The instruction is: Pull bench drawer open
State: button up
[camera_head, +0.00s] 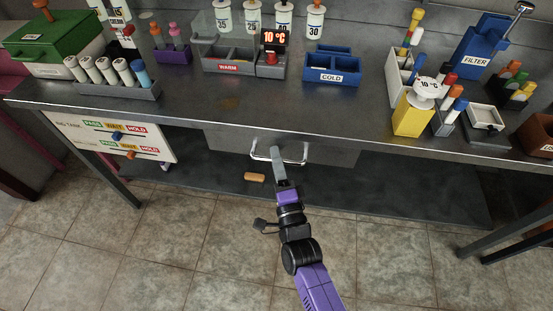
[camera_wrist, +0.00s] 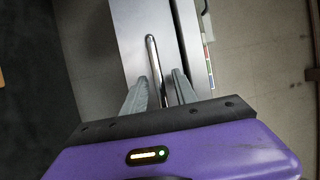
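The bench drawer (camera_head: 225,144) is a grey front under the middle of the bench edge and appears shut. Its silver bar handle (camera_head: 262,157) sticks out from the front. It also shows in the wrist view (camera_wrist: 152,55) as a bright bar. My gripper (camera_head: 277,153) is at the right part of the handle. In the wrist view, the two grey fingers of my gripper (camera_wrist: 160,88) stand apart, one on each side of the bar. I cannot tell whether either finger touches it. The fingers hide part of the handle in the head view.
The bench top (camera_head: 190,112) above carries racks and a blue COLD bin (camera_head: 333,78). A slider panel (camera_head: 75,128) hangs at the left. An orange-brown block (camera_head: 254,177) lies on the dark lower shelf (camera_head: 400,197). The tiled floor in front is clear.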

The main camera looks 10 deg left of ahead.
jog(key=shift+c, duration=0.4)
grip_shut()
dwell(0.9)
